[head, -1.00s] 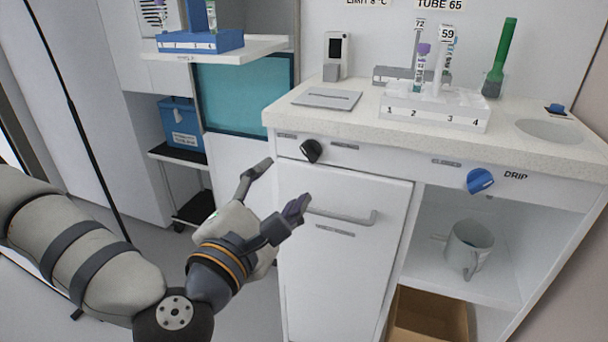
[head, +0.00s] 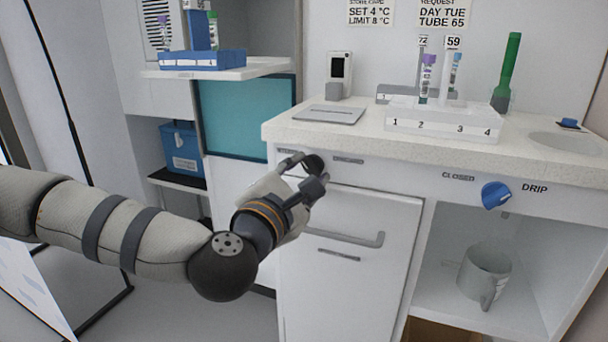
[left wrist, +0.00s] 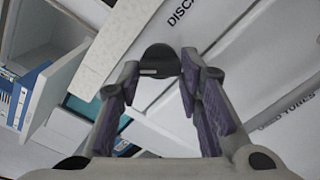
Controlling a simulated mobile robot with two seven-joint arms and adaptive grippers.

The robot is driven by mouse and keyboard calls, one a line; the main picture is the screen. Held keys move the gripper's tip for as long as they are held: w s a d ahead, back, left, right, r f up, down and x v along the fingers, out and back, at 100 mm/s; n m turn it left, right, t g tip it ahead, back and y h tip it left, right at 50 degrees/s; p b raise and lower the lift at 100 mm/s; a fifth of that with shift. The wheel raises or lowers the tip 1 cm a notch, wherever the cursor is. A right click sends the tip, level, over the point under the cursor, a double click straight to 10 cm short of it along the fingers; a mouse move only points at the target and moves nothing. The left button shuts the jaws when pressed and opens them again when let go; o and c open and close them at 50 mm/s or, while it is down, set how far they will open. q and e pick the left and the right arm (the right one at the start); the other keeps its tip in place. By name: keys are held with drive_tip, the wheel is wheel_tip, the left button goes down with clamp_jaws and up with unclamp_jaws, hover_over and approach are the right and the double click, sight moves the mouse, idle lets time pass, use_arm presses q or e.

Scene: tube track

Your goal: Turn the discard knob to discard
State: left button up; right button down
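The black discard knob (head: 314,163) is on the front panel under the counter edge, partly hidden by my left gripper. It also shows in the left wrist view (left wrist: 160,58), at the far end of the gap between the fingers. Part of a label (left wrist: 181,10) beside it reads "DISCA". My left gripper (head: 309,171) is open, with one finger on each side of the knob. I cannot tell whether the fingers touch it. My right gripper is in neither view.
A blue knob (head: 496,195) between CLOSED and DRIP labels is further right on the panel. A white cabinet door with a grey handle (head: 345,237) is below the gripper. A white tube rack (head: 440,125) stands on the counter. A mug (head: 484,272) sits on the open shelf.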

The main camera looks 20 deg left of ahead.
use_arm(q)
drive_tip(key=c, duration=0.3)
drive_tip(key=shift+c, duration=0.2)
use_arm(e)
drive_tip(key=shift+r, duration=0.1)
use_arm(q)
drive_tip(key=m+p, duration=0.3)
drive_tip(key=shift+r, duration=0.35)
drive_tip(key=m+p, duration=0.4)
drive_tip(key=shift+r+m, duration=0.1)
drive_tip(key=shift+m, duration=0.2)
drive_tip(key=m+p, duration=0.3)
drive_tip(key=m, duration=0.2)
drive_tip(key=shift+p, duration=0.4)
drive_tip(key=shift+m+p, duration=0.85)
drive_tip(key=shift+m, duration=0.75)
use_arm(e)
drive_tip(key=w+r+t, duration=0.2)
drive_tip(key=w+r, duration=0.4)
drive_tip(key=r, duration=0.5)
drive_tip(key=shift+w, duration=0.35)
use_arm(q)
drive_tip(key=shift+f, duration=0.2)
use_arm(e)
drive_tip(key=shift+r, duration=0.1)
